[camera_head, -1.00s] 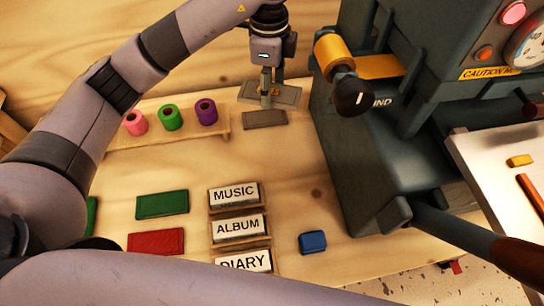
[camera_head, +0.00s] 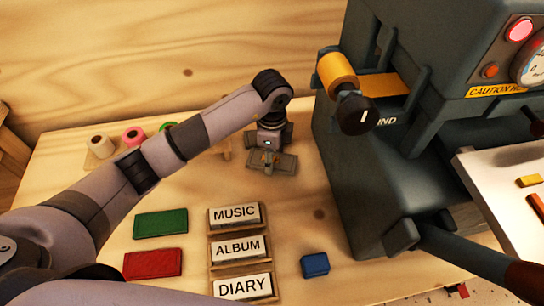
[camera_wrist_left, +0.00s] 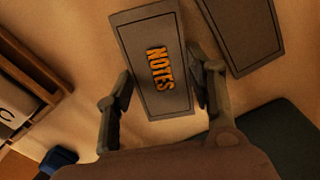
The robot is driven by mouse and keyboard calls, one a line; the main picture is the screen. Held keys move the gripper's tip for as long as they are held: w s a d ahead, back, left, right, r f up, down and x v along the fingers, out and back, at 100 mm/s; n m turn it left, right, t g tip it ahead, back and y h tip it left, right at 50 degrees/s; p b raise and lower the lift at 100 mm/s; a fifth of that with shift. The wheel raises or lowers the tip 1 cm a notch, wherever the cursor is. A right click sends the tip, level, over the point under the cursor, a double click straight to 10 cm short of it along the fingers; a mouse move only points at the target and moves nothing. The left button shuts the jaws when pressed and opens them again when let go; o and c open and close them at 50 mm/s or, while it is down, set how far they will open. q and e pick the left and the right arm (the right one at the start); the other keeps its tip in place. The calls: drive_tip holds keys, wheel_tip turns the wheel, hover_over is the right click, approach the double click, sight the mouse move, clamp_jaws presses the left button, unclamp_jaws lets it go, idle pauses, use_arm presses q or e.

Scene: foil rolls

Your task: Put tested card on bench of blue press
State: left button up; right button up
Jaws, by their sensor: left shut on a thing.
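The grey card lettered NOTES in orange (camera_wrist_left: 165,95) is between the fingers of my left gripper (camera_wrist_left: 160,92) in the left wrist view. The gripper is shut on its sides. In the head view my left gripper (camera_head: 269,158) is low at the back of the table, with grey card surface (camera_head: 288,163) showing around it. A second grey card (camera_wrist_left: 240,30) lies beside the held one. I cannot tell how high the held card is. The dark blue-grey press (camera_head: 345,185) stands to the right; its bench is not clearly seen. My right gripper is not in view.
A gold foil roll (camera_head: 338,72) and black knob (camera_head: 355,114) jut from the press. Its lever (camera_head: 460,252) reaches front right. A white slab (camera_head: 490,185) holds foil bits. MUSIC (camera_head: 235,214), ALBUM and DIARY plates, green and red cards and a blue block (camera_head: 315,265) lie in front.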

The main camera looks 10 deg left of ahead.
use_arm(q)
drive_tip(key=shift+f, duration=0.45)
drive_tip(key=shift+f, duration=0.2)
drive_tip(key=o, duration=1.2)
drive_tip(key=shift+c, duration=0.2)
drive_tip(key=shift+r, duration=0.1)
wheel_tip(320, 180, up, 12)
drive_tip(key=shift+r, duration=0.1)
